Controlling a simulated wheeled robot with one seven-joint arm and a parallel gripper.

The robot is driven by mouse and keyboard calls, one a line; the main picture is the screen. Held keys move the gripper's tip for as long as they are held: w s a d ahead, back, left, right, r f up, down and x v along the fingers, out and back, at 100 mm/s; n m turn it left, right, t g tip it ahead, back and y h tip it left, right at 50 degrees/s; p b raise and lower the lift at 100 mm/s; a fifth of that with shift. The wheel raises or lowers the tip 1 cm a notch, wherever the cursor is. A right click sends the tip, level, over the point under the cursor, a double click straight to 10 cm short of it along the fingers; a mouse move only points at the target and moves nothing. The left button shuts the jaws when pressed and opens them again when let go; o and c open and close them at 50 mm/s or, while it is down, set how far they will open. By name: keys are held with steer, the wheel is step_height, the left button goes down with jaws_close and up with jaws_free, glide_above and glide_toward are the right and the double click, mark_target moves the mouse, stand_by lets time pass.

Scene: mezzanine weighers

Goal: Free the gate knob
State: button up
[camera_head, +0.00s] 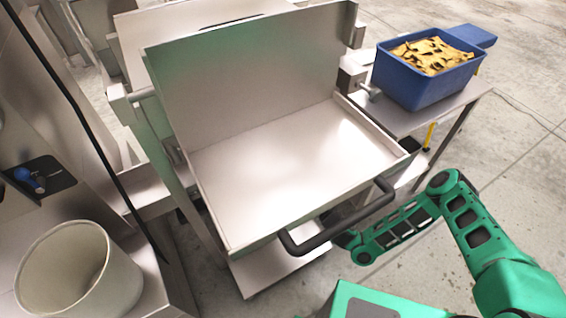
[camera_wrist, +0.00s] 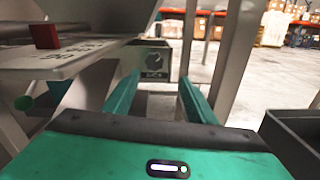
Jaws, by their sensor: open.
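No part in either view is clearly the gate knob. A small blue knob (camera_head: 30,178) sits on a dark panel at the left of the head view. In the wrist view, a red block (camera_wrist: 45,36) stands on a lettered metal plate (camera_wrist: 75,62), and a small green round part (camera_wrist: 23,102) shows below it. My gripper (camera_wrist: 158,84) is open, its two green fingers apart with nothing between them. In the head view my arm reaches beneath the black handle, and the fingers are hidden.
A metal weigher pan (camera_head: 270,165) with a black bar handle (camera_head: 335,222) fills the middle. A blue crate (camera_head: 410,93) of yellow-brown pieces stands on a side table (camera_head: 415,122). A pale bucket (camera_head: 75,270) stands front left. Metal posts (camera_wrist: 235,50) flank my gripper.

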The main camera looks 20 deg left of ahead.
steer(key=x, duration=0.9)
steer(key=shift+a, duration=0.6)
steer(key=shift+s+r, duration=0.1)
steer(key=shift+s, duration=0.1)
steer(key=shift+c, duration=0.5)
